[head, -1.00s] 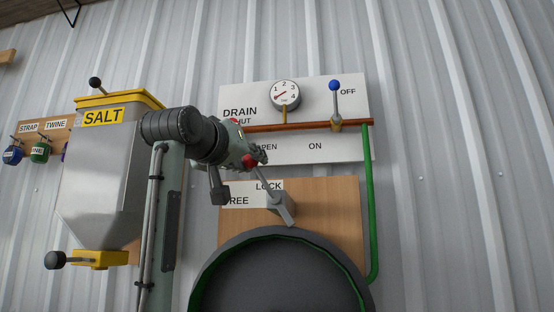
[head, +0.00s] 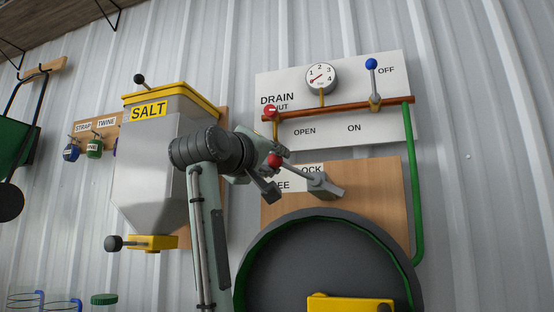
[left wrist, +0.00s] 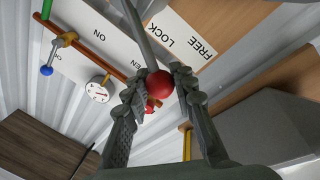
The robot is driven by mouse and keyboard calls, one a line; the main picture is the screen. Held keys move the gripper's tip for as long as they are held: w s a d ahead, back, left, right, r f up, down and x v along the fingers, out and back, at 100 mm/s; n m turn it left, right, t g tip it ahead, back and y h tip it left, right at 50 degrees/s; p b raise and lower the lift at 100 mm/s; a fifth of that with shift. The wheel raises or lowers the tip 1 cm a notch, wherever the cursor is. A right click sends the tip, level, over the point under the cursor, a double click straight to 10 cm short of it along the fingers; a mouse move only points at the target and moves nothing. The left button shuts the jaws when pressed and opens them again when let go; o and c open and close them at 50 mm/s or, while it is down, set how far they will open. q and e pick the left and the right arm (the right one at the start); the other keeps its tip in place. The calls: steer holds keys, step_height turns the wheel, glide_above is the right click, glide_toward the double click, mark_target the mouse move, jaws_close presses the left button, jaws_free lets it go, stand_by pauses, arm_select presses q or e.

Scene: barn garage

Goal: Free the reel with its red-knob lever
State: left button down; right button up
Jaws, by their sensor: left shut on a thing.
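The red-knob lever (head: 298,172) is a grey rod on a wooden board, with a grey pivot block at its right end. Its red knob (head: 274,160) is up and left of the pivot, by the partly hidden FREE and LOCK labels. My left gripper (left wrist: 160,84) is shut on the red knob, which shows between its fingers in the left wrist view. The same gripper (head: 268,165) partly covers the labels in the head view. The reel (head: 345,228), a big dark disc with a green inner edge, is just below the lever. My right gripper is not in view.
A drain panel (head: 390,150) above carries a gauge (head: 321,76), a blue-knob lever (head: 371,66) and another red knob (head: 270,110). A salt hopper (head: 165,165) hangs close on the left. A green pipe (head: 417,190) runs down on the right.

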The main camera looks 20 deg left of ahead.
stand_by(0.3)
arm_select(q)
steer(key=c, duration=1.2)
jaws_free()
steer(key=v, duration=1.2)
